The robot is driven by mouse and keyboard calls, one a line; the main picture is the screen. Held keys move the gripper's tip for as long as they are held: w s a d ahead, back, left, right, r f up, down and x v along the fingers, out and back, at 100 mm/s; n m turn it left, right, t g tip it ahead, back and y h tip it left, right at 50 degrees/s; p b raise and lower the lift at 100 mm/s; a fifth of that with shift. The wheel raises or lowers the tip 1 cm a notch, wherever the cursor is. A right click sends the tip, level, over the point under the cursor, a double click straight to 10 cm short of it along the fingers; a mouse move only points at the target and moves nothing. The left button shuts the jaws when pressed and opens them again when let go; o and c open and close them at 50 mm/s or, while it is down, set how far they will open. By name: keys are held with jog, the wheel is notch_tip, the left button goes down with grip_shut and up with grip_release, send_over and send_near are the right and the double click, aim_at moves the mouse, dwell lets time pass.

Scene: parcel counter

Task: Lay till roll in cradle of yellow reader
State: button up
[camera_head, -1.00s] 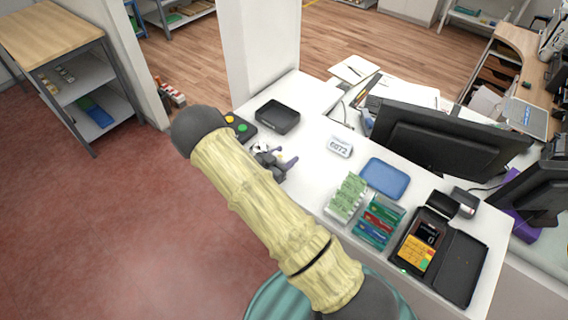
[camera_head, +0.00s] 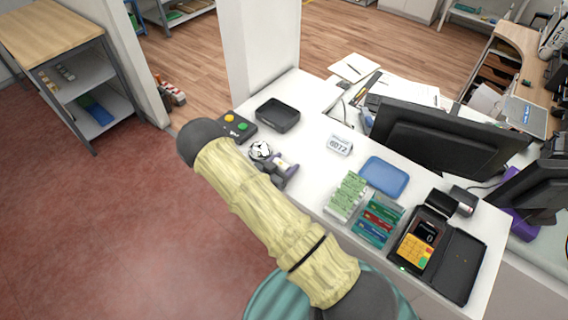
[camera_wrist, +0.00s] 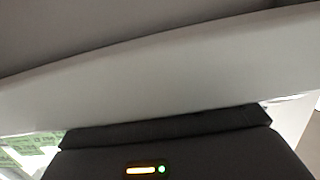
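The yellow reader (camera_head: 416,254) has a yellow keypad and a dark screen, and sits in a black case at the right front of the counter. A flap (camera_head: 464,266) lies open on its right, and a small green light shows at its front corner. My gripper (camera_head: 284,170) has purple parts and is over the left part of the counter, well left of the reader. My arm partly hides it, and its opening cannot be made out. I cannot identify a till roll for certain. The wrist view is mostly filled by a close grey and white surface (camera_wrist: 150,85).
A green leaflet rack (camera_head: 347,196), a card rack (camera_head: 379,222) and a blue tray (camera_head: 385,177) stand between my gripper and the reader. A black tray (camera_head: 278,115) and a button box (camera_head: 237,127) are behind my gripper. Monitors (camera_head: 440,137) stand along the back.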

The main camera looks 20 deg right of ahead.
jog(key=shift+o, duration=0.8)
jog(key=shift+r+p, duration=0.2)
jog(key=shift+p, duration=0.2)
jog(key=b+v, duration=0.7)
jog(key=v, duration=1)
jog(key=shift+a+b, duration=0.3)
jog(key=shift+a, duration=0.05)
jog(key=shift+w+r, duration=0.1)
jog(key=shift+w, duration=0.05)
